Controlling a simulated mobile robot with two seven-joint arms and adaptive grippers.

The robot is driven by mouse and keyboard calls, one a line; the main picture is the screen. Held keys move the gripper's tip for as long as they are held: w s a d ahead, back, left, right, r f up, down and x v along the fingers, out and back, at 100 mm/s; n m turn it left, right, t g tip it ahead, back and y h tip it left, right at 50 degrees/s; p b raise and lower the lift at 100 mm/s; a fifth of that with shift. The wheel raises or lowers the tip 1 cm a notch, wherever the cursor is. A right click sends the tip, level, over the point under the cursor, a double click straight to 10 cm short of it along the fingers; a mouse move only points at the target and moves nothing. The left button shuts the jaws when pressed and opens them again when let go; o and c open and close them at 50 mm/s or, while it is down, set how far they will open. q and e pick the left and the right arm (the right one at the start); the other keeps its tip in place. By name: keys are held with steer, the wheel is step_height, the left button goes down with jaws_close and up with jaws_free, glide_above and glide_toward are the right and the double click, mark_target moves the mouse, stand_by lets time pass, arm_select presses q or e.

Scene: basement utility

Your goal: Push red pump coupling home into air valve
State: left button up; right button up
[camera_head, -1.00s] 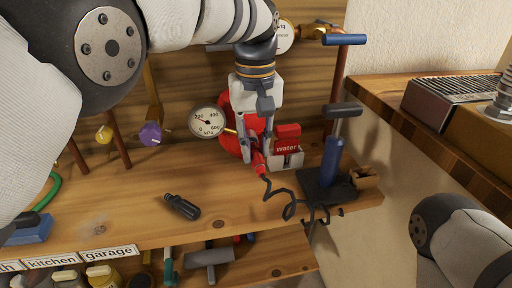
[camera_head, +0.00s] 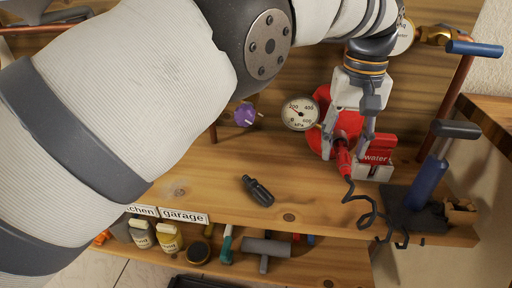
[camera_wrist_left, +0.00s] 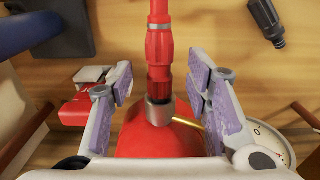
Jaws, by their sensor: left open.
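The red pump coupling (camera_head: 344,161) points at the red tank (camera_head: 323,108) on the bench. In the left wrist view the coupling (camera_wrist_left: 159,52) has its ribbed dark-red end at the grey collar of the air valve (camera_wrist_left: 159,112), in line with it. How deep it sits cannot be told. My left gripper (camera_head: 354,148) is around the coupling and valve; in the wrist view its fingers (camera_wrist_left: 160,85) stand apart, with gaps on both sides. It is open and holds nothing. A black coiled hose (camera_head: 371,221) runs from the coupling. My right gripper is out of view.
A pressure gauge (camera_head: 300,114) stands left of the valve, a red "water" block (camera_head: 377,153) right of it. The blue hand pump (camera_head: 429,181) stands farther right. A black screwdriver-like tool (camera_head: 258,190) lies on the bench, with bare wood around it.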

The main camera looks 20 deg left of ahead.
mark_target(346, 162)
arm_select(q)
steer(key=s+p, duration=0.1)
steer(key=s+r+p, duration=0.2)
steer(key=shift+s+d, duration=0.35)
steer(key=shift+d, duration=0.05)
step_height(346, 162, down, 3)
steer(key=shift+r+b, duration=0.2)
steer(key=shift+b, duration=0.8)
steer(key=s+d+r+p, duration=0.1)
steer(key=s+r+p, duration=0.15)
steer(key=s, duration=0.25)
steer(key=s+a+p, duration=0.1)
steer(key=s+a, duration=0.3)
steer(key=a, duration=0.3)
steer(key=s+a+r+p, duration=0.1)
steer(key=s+a, duration=0.3)
steer(key=a, duration=0.4)
steer(key=s+a+r+n+p, duration=0.1)
steer(key=s+a+p, duration=0.1)
steer(key=s+a, duration=0.3)
steer(key=a, duration=0.2)
steer(key=shift+a, duration=0.35)
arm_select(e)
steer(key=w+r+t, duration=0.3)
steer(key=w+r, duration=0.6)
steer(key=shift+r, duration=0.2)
